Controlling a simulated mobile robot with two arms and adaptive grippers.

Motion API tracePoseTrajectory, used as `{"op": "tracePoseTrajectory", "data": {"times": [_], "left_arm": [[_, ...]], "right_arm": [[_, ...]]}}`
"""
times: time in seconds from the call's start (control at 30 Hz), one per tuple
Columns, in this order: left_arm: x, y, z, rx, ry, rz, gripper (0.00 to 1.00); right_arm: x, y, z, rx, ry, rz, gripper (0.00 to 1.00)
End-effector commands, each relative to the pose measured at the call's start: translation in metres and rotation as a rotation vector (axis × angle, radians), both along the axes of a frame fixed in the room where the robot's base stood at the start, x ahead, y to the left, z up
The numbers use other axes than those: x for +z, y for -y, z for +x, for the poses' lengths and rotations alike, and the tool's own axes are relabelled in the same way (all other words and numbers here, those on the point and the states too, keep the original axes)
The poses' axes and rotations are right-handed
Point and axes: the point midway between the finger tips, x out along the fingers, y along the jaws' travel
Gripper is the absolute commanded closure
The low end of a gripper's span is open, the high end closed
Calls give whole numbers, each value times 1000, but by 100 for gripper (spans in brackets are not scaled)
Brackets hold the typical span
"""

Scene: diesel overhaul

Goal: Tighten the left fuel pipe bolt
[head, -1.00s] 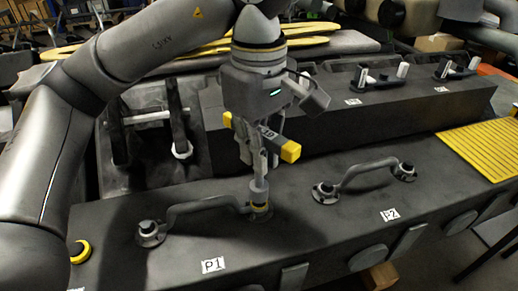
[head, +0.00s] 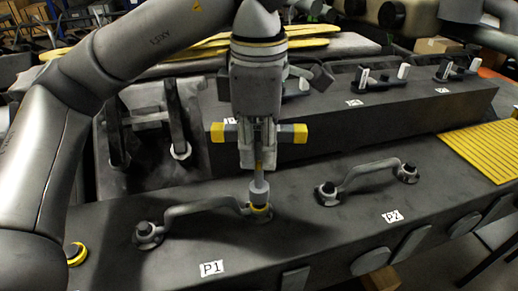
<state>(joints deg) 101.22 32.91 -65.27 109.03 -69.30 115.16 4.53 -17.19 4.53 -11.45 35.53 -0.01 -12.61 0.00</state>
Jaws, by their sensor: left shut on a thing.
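The P1 fuel pipe (head: 195,207) is a grey curved handle-like pipe on the dark engine block, above the P1 label (head: 211,268). Its left end has a dark bolt (head: 146,229). A tool (head: 259,187) with a grey socket and yellow-and-black ends stands upright over the pipe's right end. The socket covers the bolt there, and a yellow ring (head: 259,209) shows at its foot. My left gripper (head: 258,158) is shut on the tool from above. My right gripper is not in view.
The P2 pipe (head: 366,172) with its two dark bolts lies to the right, near the P2 label (head: 391,217). A yellow ribbed mat (head: 486,150) is at the far right. A raised dark block (head: 345,113) with several fittings stands behind. A yellow ring (head: 76,254) sits at the lower left.

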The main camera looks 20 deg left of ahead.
Motion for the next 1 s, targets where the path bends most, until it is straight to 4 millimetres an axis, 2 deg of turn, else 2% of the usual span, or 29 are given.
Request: {"op": "tracePoseTrajectory", "data": {"times": [1.0], "left_arm": [[-1, 0, 0, 730, 1, -1, 100]], "right_arm": [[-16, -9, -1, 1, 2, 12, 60]]}}
